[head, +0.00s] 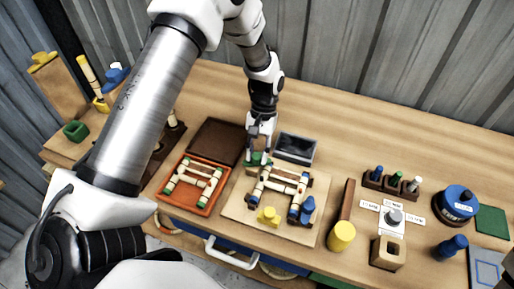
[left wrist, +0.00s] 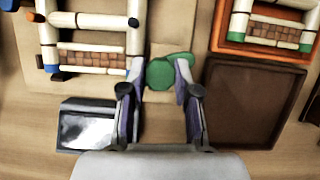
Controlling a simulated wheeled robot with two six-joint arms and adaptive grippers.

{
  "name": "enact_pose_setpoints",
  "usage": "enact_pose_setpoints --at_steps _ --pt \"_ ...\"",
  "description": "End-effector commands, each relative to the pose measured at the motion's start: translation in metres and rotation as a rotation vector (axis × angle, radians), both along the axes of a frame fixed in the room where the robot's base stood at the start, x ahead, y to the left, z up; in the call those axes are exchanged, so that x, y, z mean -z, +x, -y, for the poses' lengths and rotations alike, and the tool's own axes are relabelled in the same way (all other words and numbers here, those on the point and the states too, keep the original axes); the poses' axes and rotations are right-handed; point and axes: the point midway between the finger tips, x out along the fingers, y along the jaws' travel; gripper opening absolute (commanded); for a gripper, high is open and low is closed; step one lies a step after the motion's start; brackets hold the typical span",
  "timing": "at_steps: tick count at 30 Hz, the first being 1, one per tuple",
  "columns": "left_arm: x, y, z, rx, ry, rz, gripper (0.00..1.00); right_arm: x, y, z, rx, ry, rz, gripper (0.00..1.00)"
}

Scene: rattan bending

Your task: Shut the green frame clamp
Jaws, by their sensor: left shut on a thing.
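The green frame clamp (head: 254,161) is at the back left corner of the light wooden board, beside the rattan frame (head: 282,184). My left gripper (head: 260,152) reaches down onto it from above. In the left wrist view the green clamp (left wrist: 160,74) has a round top and a flat arm, and lies between the two fingertips (left wrist: 160,68). The gripper is shut on it. The fingers partly hide the clamp in the head view, so I cannot tell how far it is closed. My right gripper is out of view.
A yellow clamp (head: 268,216) and a blue clamp (head: 307,208) stand at the board's front and right. An orange tray (head: 207,208) with a small frame lies left, a brown tray (head: 217,138) behind it. A dark open box (head: 295,148) stands close behind the board.

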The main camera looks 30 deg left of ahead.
Motion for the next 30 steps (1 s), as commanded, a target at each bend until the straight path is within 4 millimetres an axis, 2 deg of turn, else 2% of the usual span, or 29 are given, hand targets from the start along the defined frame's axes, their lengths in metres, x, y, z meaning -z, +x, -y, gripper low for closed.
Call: enact_pose_setpoints --at_steps 6,15,30 --pt "0.0007 -0.0016 0.0015 0.194 0.000 -0.005 0.00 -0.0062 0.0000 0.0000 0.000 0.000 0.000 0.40" --pt "0.0009 -0.0014 0.0021 0.384 0.000 -0.004 0.00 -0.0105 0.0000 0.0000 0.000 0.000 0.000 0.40" --pt "0.0014 -0.0008 0.0024 0.465 -0.001 -0.001 0.00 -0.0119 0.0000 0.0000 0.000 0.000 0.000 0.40"
